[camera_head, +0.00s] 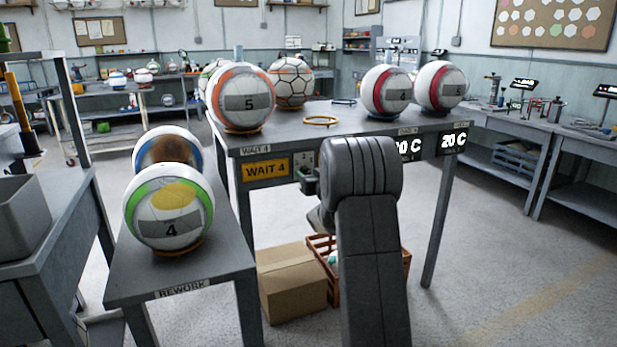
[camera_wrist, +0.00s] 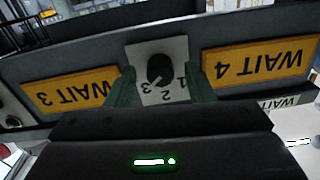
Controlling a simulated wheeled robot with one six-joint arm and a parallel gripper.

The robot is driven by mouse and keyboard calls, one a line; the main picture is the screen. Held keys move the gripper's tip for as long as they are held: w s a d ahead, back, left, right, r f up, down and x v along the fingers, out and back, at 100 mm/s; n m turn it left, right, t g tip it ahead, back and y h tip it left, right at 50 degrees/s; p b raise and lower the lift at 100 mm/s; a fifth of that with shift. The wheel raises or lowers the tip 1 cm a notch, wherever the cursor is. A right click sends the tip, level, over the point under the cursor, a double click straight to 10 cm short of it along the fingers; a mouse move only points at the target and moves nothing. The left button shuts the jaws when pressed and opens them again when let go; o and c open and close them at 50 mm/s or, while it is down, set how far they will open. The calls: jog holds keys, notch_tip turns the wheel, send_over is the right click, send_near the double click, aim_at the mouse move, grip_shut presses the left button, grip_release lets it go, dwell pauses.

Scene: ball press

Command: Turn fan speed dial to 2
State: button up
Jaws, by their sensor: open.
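The fan speed dial (camera_wrist: 160,70) is a round black knob on a white plate (camera_wrist: 177,50) marked 1, 2 and 3, upside down in the wrist view. A pale mark on the knob seems to point toward the 3 side, but it is small. My gripper (camera_wrist: 161,76) is open, with one green finger on each side of the dial. I cannot tell whether the fingers touch the knob. In the head view my gripper (camera_head: 308,182) is at the table's front edge, and the plate (camera_head: 303,159) shows just above it; the knob is hidden there.
Yellow signs WAIT 4 (camera_wrist: 258,61) and WAIT 3 (camera_wrist: 72,90) flank the dial. Several balls, including an orange one (camera_head: 240,97), stand on the table (camera_head: 345,122). A rework bench (camera_head: 215,262) with two balls is at left. A cardboard box (camera_head: 291,282) is below.

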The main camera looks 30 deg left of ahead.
jog(key=shift+w+a, duration=0.2)
jog(key=shift+a, duration=0.05)
jog(key=c, duration=1)
jog(key=n+b, duration=0.6)
jog(key=n, duration=0.3)
jog(key=shift+n, duration=0.3)
